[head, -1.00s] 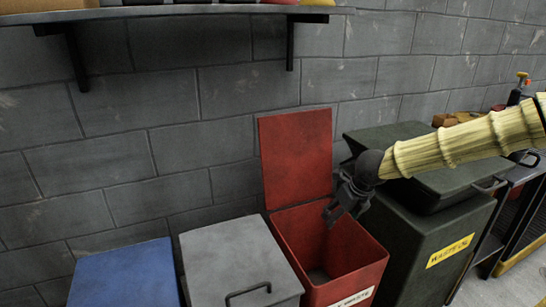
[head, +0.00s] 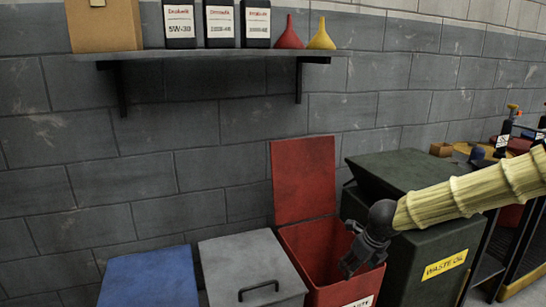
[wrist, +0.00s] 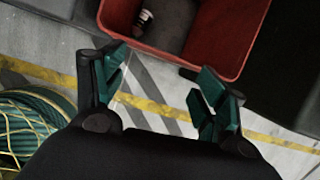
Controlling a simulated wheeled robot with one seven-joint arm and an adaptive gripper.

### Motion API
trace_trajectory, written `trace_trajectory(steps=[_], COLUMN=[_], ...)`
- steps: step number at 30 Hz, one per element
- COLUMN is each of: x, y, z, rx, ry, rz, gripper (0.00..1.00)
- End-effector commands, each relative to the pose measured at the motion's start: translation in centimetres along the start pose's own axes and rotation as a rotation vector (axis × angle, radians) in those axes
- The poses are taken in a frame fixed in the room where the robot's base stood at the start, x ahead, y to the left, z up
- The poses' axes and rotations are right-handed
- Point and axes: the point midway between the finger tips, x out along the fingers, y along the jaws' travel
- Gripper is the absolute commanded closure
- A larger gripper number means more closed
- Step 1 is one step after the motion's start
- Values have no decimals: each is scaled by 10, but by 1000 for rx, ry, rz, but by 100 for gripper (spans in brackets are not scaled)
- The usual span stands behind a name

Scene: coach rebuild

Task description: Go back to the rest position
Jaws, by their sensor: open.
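My gripper (head: 358,262) is at the end of my arm, over the front right part of the red bin (head: 300,240) in the head view. In the wrist view my gripper (wrist: 158,92) has its two green-padded fingers spread apart with nothing between them. The red bin (wrist: 240,62) shows there beyond the fingers, its lid raised against the wall in the head view. A small dark object with a pale band (wrist: 144,20) lies inside the bin.
A grey lidded bin (head: 248,265) and a blue one (head: 150,280) stand left of the red bin. A dark waste oil bin (head: 425,262) stands right, beneath my arm. A shelf (head: 215,55) holds bottles and funnels. A coiled green hose (wrist: 30,125) lies on the striped floor.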

Motion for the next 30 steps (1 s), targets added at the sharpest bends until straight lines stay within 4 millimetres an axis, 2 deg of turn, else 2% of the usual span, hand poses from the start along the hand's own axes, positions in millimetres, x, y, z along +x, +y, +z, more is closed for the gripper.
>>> trace_trajectory(steps=[8,14,17,21,24,30], x=[45,85,111,144,163,187], y=[16,30,41,62,79,120], z=[-40,-87,-123,-180,-221,-303], rx=[-234,-491,-690,-1019,-1256,-1725], ry=[77,150,201,267,299,312], rz=[-50,-83,-91,-76,-44,71], gripper=[28,28,28,28,28,28])
